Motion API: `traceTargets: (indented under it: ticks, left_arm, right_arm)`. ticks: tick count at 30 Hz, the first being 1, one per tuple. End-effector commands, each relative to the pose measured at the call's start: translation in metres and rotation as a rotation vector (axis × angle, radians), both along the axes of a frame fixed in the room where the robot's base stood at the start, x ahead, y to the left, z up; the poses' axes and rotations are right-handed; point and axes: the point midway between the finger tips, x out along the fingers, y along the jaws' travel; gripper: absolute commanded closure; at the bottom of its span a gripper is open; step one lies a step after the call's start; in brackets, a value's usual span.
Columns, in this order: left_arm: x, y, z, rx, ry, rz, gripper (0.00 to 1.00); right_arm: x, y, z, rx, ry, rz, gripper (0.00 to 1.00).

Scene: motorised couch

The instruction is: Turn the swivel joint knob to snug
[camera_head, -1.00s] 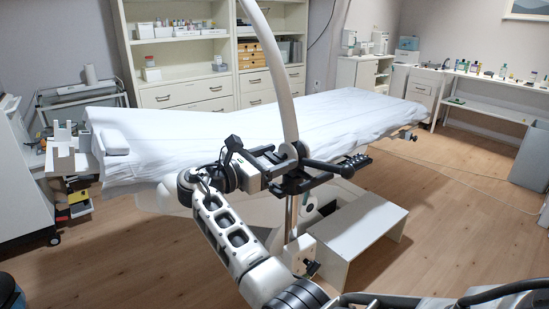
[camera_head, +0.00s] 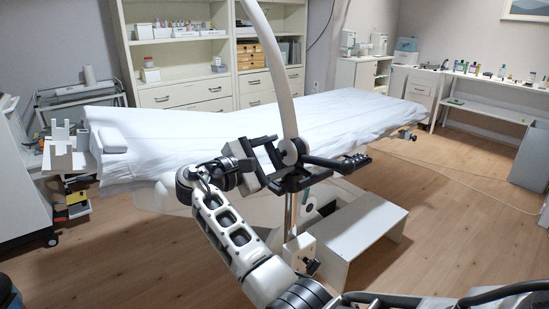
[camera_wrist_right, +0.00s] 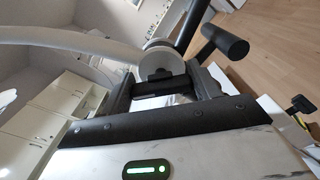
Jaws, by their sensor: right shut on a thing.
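The swivel joint (camera_head: 290,152) is a pale round hub at the foot of a curved white arm, on a metal post in front of the couch. In the right wrist view the hub (camera_wrist_right: 161,60) sits just beyond my fingers. My right gripper (camera_head: 290,176) is at the joint, with its black fingers on either side of the dark knob (camera_wrist_right: 160,86). It is shut on the knob, which the fingers largely hide in the head view. A black handle (camera_head: 338,163) sticks out to the right of the joint. My left gripper is not in view.
The couch (camera_head: 330,112) with a white sheet lies just behind the joint. A white step (camera_head: 350,232) stands on the floor to the right of the post. Shelves and drawers (camera_head: 190,90) line the back wall.

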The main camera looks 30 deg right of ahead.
Motion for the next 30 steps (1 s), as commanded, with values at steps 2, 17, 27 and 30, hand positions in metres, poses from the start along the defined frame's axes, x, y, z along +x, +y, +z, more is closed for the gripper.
traceTargets:
  ticks: [2,17,27,30]
  left_arm:
    - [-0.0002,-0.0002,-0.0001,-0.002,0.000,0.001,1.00]
    - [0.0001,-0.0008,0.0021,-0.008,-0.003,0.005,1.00]
    - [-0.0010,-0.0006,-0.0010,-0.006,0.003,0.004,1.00]
    - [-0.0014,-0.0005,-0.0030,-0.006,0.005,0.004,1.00]
  right_arm:
    - [-0.0003,0.0004,-0.0008,0.001,-0.014,0.000,0.61]
    - [-0.0004,0.0005,-0.0006,0.003,-0.025,-0.001,0.30]
    - [-0.0002,0.0011,-0.0005,0.002,-0.025,0.000,0.16]
    - [-0.0002,0.0071,-0.0009,0.003,-0.025,0.002,0.16]
